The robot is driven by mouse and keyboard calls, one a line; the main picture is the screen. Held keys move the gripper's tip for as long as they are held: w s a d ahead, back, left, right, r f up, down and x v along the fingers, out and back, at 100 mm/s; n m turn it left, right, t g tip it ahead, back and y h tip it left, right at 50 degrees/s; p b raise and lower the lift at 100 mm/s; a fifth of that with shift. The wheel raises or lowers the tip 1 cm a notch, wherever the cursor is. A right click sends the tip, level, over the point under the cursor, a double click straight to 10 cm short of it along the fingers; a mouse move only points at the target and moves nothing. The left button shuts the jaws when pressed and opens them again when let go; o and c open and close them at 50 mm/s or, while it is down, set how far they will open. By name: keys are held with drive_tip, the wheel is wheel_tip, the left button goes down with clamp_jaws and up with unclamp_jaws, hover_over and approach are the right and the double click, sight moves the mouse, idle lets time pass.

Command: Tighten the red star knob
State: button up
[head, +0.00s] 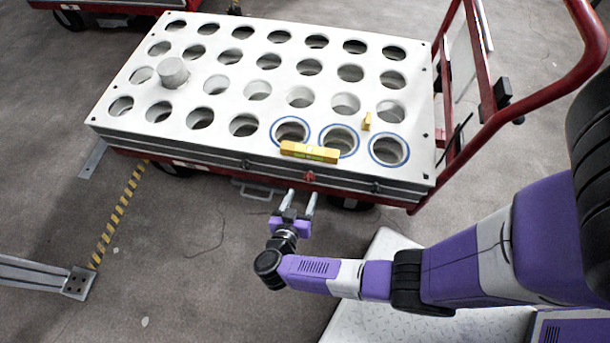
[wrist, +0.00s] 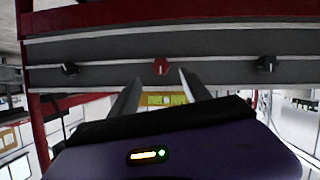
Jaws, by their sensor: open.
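The red star knob (head: 309,176) sits on the front side of the white-topped cart (head: 268,151), below the yellow level. It also shows in the wrist view (wrist: 160,66), near the middle of a grey rail between two black knobs. My gripper (head: 301,195) is open and empty, its two fingers pointing at the cart's side. In the wrist view the fingertips (wrist: 160,76) lie to the left and right of the red knob, seen just beyond them. I cannot tell the exact gap between the fingertips and the knob.
Black knobs (wrist: 68,69) and (wrist: 265,64) flank the red one. A yellow spirit level (head: 309,152) lies on the top plate's front edge. A small yellow piece (head: 367,121) and a grey cylinder (head: 173,72) stand on the plate. The red handle frame (head: 545,95) rises at the right.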

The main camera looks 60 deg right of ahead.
sight(308, 180)
drive_tip(key=b+x, duration=0.2)
drive_tip(key=x, duration=0.4)
drive_tip(key=shift+w+d+f, duration=0.1)
drive_tip(key=shift+d+f, duration=0.05)
drive_tip(key=shift+f, duration=0.05)
drive_tip(key=shift+w+d+f+b, duration=0.15)
drive_tip(key=shift+d+b, duration=0.15)
drive_tip(key=shift+d, duration=0.3)
clamp_jaws()
